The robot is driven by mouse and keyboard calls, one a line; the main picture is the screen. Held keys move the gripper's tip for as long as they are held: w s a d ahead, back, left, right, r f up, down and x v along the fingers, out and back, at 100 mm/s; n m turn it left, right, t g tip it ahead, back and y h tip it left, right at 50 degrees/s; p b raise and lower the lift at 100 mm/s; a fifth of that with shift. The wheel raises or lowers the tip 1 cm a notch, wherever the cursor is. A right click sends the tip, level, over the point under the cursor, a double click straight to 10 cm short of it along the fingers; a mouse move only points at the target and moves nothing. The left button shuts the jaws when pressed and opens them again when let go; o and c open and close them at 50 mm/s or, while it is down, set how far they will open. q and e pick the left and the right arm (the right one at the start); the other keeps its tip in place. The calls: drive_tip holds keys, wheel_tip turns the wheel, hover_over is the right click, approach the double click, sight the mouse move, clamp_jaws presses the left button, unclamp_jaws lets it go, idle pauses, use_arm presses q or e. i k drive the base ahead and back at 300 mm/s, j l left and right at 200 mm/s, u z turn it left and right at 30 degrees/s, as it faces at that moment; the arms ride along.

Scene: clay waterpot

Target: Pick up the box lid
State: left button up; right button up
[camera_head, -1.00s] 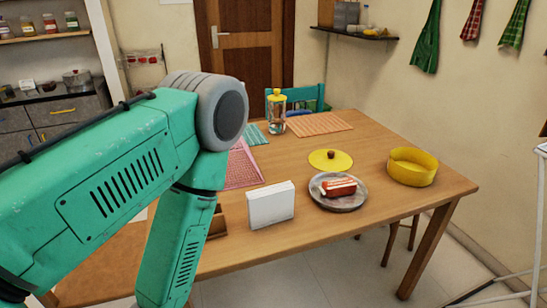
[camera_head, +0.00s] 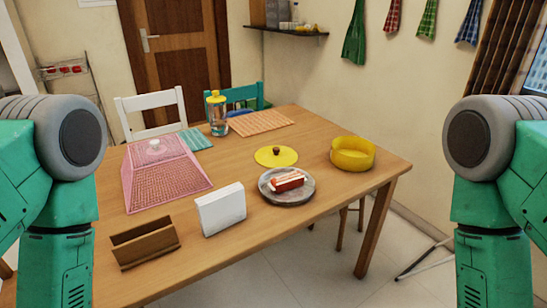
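The yellow box lid (camera_head: 267,157) is a flat round disc with a dark brown knob. It lies on the wooden table, behind the grey plate. The round yellow box (camera_head: 352,155) stands open to the right of the lid, near the table's right end. My left and right arms show at the two sides of the picture, both hanging down. Neither gripper is in view.
A grey plate (camera_head: 301,195) with a red and white cake (camera_head: 287,181) sits in front of the lid. A white holder (camera_head: 221,210), a brown wooden holder (camera_head: 145,244), a pink mesh cover (camera_head: 163,178) and a yellow-topped jar (camera_head: 217,114) also stand on the table (camera_head: 205,265).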

sight(272, 156)
drive_tip(key=u, duration=0.5)
drive_tip(key=i+l+u, duration=0.15)
drive_tip(key=l+u, duration=0.2)
drive_tip(key=i+l+u, duration=0.1)
drive_tip(key=l+u, duration=0.6)
drive_tip(key=l, duration=0.15)
